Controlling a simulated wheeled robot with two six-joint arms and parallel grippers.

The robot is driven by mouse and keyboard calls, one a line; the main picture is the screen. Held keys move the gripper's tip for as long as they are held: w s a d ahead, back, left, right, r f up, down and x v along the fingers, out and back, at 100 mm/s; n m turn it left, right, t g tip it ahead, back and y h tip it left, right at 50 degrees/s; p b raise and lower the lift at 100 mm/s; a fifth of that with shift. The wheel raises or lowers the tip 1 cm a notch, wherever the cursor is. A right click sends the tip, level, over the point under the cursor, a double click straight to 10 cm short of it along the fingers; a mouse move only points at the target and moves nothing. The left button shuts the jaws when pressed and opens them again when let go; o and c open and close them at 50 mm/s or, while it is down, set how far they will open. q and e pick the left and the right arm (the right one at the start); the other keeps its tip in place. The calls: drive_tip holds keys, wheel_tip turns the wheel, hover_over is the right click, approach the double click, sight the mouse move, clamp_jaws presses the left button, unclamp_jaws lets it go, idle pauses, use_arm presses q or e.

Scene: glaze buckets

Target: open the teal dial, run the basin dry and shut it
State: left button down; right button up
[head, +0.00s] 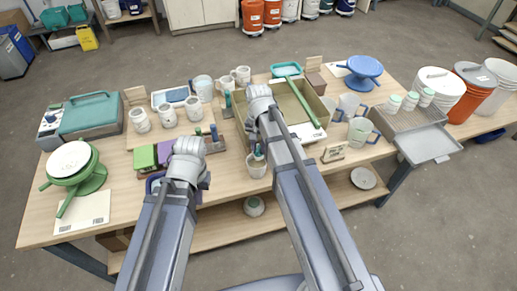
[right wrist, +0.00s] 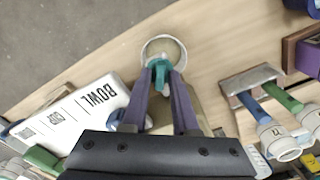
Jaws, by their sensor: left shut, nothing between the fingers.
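The basin (head: 288,107) is an olive, open rectangular tub at the middle of the table, partly hidden by my right arm. The teal dial (right wrist: 160,70) sits at its front side in the right wrist view, above a pale round cup (right wrist: 164,41). This cup also shows in the head view (head: 256,168). My right gripper (right wrist: 161,80) has its purple fingers closed in on both sides of the dial, touching it. My left gripper (head: 188,160) is shut and empty near the front left of the basin, its fingertips mostly hidden. The liquid level in the basin is unclear.
A tool rack (right wrist: 252,82) stands close beside the basin, and a white board marked BOWL (right wrist: 92,105) lies on the other side. White mugs (head: 167,115) and a green banding wheel (head: 80,170) stand left. Glass mugs (head: 360,130) and a wire rack (head: 415,118) stand right.

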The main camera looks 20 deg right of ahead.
drive_tip(key=shift+c, duration=0.2)
clamp_jaws()
drive_tip(key=shift+n, duration=2)
drive_tip(key=shift+o, duration=0.2)
unclamp_jaws()
drive_tip(key=shift+r, duration=0.1)
